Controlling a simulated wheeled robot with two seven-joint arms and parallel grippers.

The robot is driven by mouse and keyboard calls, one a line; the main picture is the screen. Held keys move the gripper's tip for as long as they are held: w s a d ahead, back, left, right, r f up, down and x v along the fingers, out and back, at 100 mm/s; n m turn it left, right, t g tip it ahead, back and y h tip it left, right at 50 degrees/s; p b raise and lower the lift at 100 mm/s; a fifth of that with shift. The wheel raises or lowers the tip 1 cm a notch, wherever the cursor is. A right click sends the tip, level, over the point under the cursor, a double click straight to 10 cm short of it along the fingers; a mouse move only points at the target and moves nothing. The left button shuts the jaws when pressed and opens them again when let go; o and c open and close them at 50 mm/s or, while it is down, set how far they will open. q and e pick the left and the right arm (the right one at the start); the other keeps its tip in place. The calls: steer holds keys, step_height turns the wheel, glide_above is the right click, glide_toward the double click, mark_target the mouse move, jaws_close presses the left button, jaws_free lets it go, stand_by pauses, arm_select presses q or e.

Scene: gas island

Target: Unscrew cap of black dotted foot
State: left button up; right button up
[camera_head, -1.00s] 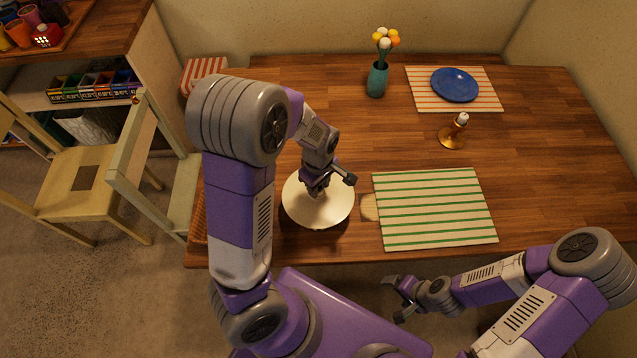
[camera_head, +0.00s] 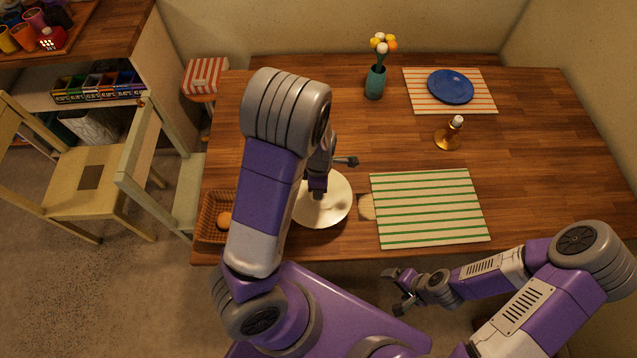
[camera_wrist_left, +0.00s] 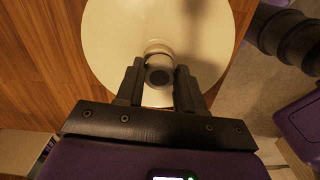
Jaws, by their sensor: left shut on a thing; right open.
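A round cream dish (camera_head: 338,210) lies at the table's near left; it fills the upper wrist view (camera_wrist_left: 110,40). My left gripper (camera_wrist_left: 158,82) is over it, its fingers on either side of a small cylinder with a dark round end (camera_wrist_left: 158,76), shut on it. In the head view my left arm hides most of that gripper and the cylinder. I cannot make out dots on the cylinder, nor tell its cap from its foot. My right gripper (camera_head: 397,291) is open and empty, off the table's near edge.
A green-striped mat (camera_head: 430,210) lies right of the dish. A gold stand with a white top (camera_head: 449,137), a flower vase (camera_head: 376,82) and a blue plate (camera_head: 451,87) stand farther back. A wicker basket (camera_head: 210,222) is at the left edge. The table's middle is clear.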

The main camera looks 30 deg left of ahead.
arm_select(q)
steer(key=n+p, duration=0.2)
steer(key=shift+s+r+n, duration=0.1)
steer(key=shift+n, duration=0.3)
steer(key=shift+n+p, duration=0.3)
steer(key=shift+n, duration=0.3)
steer(key=o, duration=0.9)
steer(key=shift+f, duration=0.2)
